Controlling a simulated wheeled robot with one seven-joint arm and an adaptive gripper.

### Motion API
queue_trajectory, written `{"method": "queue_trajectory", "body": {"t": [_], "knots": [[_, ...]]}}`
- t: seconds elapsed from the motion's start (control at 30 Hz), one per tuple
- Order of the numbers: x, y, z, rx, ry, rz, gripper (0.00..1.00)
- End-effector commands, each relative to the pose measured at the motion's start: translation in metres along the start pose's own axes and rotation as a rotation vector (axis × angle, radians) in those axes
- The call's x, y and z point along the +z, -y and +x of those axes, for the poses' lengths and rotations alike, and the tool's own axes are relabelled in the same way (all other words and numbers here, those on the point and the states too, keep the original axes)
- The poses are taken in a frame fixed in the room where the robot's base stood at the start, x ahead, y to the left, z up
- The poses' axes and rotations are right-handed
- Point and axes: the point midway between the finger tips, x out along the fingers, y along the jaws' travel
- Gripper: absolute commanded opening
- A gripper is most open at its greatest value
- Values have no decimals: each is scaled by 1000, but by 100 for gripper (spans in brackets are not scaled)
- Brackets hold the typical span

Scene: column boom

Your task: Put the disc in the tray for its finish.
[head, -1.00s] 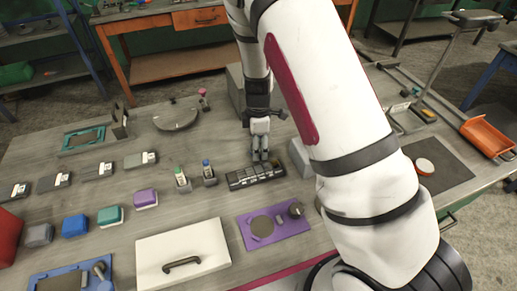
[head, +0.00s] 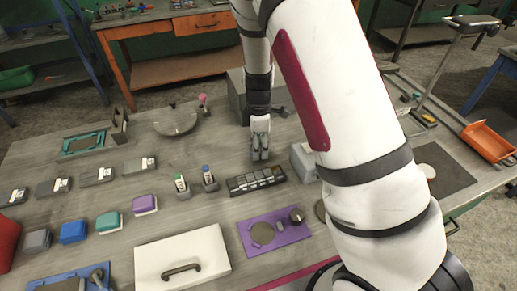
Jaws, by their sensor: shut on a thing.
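My gripper (head: 260,157) points down over the bench, just behind the black segmented rack (head: 243,184). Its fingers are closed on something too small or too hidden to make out. Several flat grey trays with white labels (head: 97,177) stand in a row at the left. A dark round disc (head: 262,234) lies on the purple mat (head: 285,238) at the front. A pale round piece (head: 427,171) lies on a dark mat at the right, partly behind my arm. I cannot tell which piece is the task's disc.
Coloured blocks (head: 108,222) stand in front of the trays. Two small bottles (head: 208,175) in holders stand left of the rack. A white lidded box (head: 183,258) is at the front; a grey box (head: 303,160) stands right of the rack. An orange bin (head: 487,142) sits far right.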

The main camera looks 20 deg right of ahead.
Motion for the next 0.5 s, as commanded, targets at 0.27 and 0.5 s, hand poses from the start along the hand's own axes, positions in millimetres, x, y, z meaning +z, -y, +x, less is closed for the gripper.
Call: {"method": "queue_trajectory", "body": {"t": [0.27,0.5], "knots": [[9,49,-15,0,-2,2,1],[19,109,-20,0,-1,2,1]]}}
